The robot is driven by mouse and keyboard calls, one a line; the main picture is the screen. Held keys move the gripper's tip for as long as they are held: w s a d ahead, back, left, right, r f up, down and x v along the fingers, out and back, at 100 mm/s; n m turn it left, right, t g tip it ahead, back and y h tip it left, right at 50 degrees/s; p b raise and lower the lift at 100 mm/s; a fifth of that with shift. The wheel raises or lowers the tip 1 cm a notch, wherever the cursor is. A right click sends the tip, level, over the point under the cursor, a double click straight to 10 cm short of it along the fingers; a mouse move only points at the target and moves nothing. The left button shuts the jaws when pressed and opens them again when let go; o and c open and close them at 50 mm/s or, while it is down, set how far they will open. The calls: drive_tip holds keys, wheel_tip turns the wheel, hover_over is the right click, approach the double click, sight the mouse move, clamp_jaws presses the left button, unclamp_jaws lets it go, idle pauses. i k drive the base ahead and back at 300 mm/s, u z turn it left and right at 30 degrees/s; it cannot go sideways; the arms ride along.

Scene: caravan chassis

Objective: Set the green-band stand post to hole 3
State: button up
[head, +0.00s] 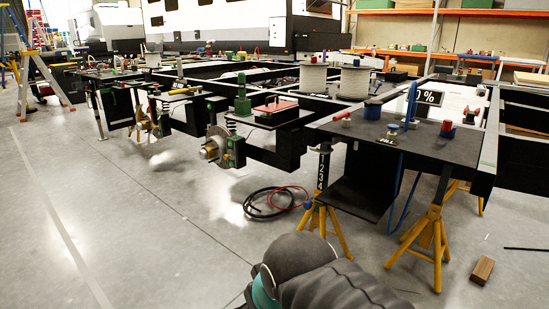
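A dark stand post (321,172) with white numbers 1 to 4 down its face rises from a yellow stand (334,228) under the near corner of the chassis. Its top is close beneath the dark deck plate (440,146); I cannot tell whether they touch. A second yellow stand (435,240) stands to the right, with a dark post (441,187) in it. I cannot make out a green band on either post, nor the holes or pins. My grey arm shows at the bottom centre, but my gripper is out of view.
A black hose coil (266,204) lies on the floor left of the numbered stand. A wooden block (482,269) and a dark rod (526,249) lie at the right. A wheel hub (213,149) juts out at the chassis side. The floor at left is clear.

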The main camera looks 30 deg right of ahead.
sight(322, 168)
drive_tip(key=k, duration=0.4)
drive_tip(key=z, duration=0.7)
drive_tip(key=i, duration=1.3)
drive_tip(key=u, duration=0.7)
